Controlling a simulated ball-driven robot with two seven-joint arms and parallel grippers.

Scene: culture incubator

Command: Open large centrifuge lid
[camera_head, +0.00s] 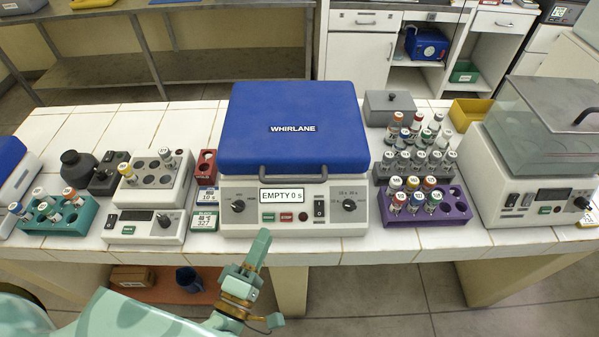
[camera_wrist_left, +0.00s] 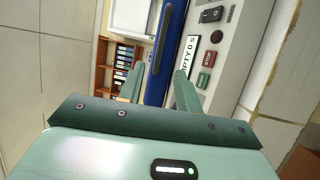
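The large centrifuge (camera_head: 230,222) stands at the middle of the tiled bench, with a white front panel and a display reading "EMPTY 0 s". Its blue lid (camera_head: 292,105), marked "WHIRLANE", is down. A grey bar handle (camera_head: 293,170) runs along the lid's front edge. My left gripper (camera_head: 259,250) is in front of the bench, below the centrifuge panel and apart from the handle. In the left wrist view my left gripper (camera_wrist_left: 159,80) has its fingers apart with nothing between them; the blue lid (camera_wrist_left: 166,50) and panel show beyond, turned sideways. My right gripper is in neither view.
To the right stand a purple tube rack (camera_head: 462,211), a grey tube rack (camera_head: 381,174) and a machine with a clear cover (camera_head: 540,115). To the left are a small white device (camera_head: 145,228), a red rack (camera_head: 205,168) and a teal rack (camera_head: 75,228). Small boxes sit close beside the centrifuge.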

